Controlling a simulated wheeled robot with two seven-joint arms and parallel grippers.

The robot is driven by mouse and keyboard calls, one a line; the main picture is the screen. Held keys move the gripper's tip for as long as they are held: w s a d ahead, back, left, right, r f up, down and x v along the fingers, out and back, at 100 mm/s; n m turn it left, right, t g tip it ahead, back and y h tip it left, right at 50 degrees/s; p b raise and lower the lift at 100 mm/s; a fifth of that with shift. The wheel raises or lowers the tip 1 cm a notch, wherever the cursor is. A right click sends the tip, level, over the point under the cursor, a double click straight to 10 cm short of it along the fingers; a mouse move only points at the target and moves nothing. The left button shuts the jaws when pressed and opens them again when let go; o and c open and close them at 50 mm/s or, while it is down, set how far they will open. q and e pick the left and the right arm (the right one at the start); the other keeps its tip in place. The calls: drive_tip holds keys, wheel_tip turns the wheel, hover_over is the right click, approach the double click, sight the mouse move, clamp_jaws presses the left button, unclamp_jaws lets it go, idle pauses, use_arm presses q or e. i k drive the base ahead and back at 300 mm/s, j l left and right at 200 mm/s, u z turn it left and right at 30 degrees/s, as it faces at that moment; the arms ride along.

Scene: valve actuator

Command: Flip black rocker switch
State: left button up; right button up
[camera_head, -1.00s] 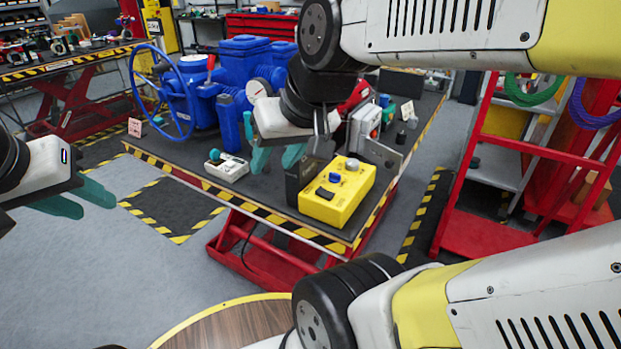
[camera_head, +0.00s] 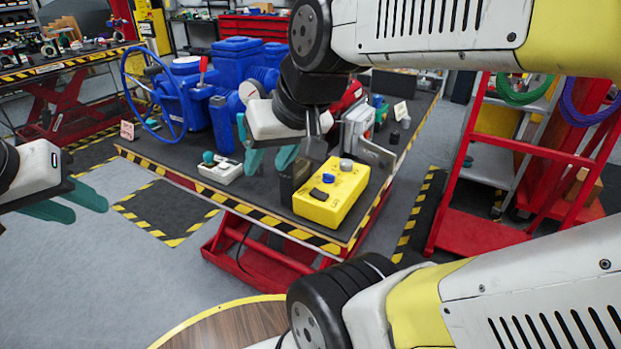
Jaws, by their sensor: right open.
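A yellow control box (camera_head: 346,203) sits near the front right corner of the table (camera_head: 265,208). Its top carries the black rocker switch (camera_head: 320,194), a blue button (camera_head: 330,177) and a grey knob (camera_head: 346,164). Which way the rocker is tilted is too small to tell. My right gripper (camera_head: 268,170) has teal fingers spread apart and empty. It hangs to the left of and behind the yellow box, apart from the switch. My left gripper (camera_head: 89,215) is at the far left, away from the table, with its teal fingers apart and empty.
A white box with a teal knob (camera_head: 221,169) lies left of the yellow box. A dark block (camera_head: 288,183) stands beside the yellow box. Blue valve machinery with a handwheel (camera_head: 126,92) fills the table's back left. A red rolling stair (camera_head: 480,224) stands to the right.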

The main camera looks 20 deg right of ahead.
sight(317, 194)
drive_tip(key=j+z, duration=0.1)
drive_tip(key=z, duration=0.25)
drive_tip(key=j+z, duration=0.15)
drive_tip(key=z, duration=0.2)
